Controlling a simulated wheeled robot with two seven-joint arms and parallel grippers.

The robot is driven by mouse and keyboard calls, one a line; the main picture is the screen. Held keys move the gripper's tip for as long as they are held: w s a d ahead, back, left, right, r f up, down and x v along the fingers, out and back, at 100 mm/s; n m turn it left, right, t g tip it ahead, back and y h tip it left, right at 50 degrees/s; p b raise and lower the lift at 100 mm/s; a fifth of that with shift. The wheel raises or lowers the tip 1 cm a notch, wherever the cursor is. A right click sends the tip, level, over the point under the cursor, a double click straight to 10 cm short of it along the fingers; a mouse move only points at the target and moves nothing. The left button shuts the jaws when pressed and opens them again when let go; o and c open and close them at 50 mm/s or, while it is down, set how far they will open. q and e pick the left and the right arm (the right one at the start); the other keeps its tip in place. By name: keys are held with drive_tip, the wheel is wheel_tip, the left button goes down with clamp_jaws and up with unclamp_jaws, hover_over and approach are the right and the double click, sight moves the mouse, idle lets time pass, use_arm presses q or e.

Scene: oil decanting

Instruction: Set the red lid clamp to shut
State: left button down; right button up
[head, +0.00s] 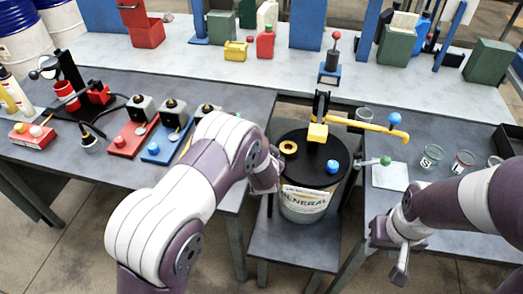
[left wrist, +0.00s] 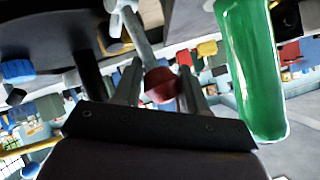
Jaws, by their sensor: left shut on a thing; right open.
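A drum (head: 302,208) with a black lid (head: 290,157) stands on a low shelf between the benches. In the left wrist view, the red knob of the lid clamp (left wrist: 160,85) sits at the end of a grey metal lever (left wrist: 140,35). My left gripper (left wrist: 157,88) is shut on this knob. In the head view my left arm hides the clamp, and the left fingers are mostly hidden beside the drum's left side. My right gripper (head: 392,250) is open and empty, low to the right of the drum, apart from it.
A green-knobbed lever (head: 386,160) reaches right of the lid. Glass jars (head: 431,156) stand on the right bench. A large green object (left wrist: 250,70) is close to the left gripper.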

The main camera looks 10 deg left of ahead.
use_arm(q)
drive_tip(key=shift+w+d+m+g, duration=0.15)
drive_tip(key=shift+d+m+g, duration=0.15)
drive_tip(key=shift+d, duration=0.05)
drive_tip(key=shift+w+d+p, duration=0.15)
drive_tip(key=shift+d+p, duration=0.05)
drive_tip(key=shift+p, duration=0.25)
drive_tip(key=shift+w+d+f, duration=0.1)
drive_tip(key=shift+d, duration=0.05)
drive_tip(key=c, duration=1)
unclamp_jaws()
drive_tip(key=o, duration=0.3)
drive_tip(key=shift+o, duration=0.2)
drive_tip(key=shift+w+d, duration=0.1)
drive_tip(key=shift+w, duration=0.05)
drive_tip(key=b+v, duration=0.1)
drive_tip(key=v, duration=1.1)
drive_tip(key=shift+s+d, duration=0.25)
drive_tip(key=shift+s, duration=0.1)
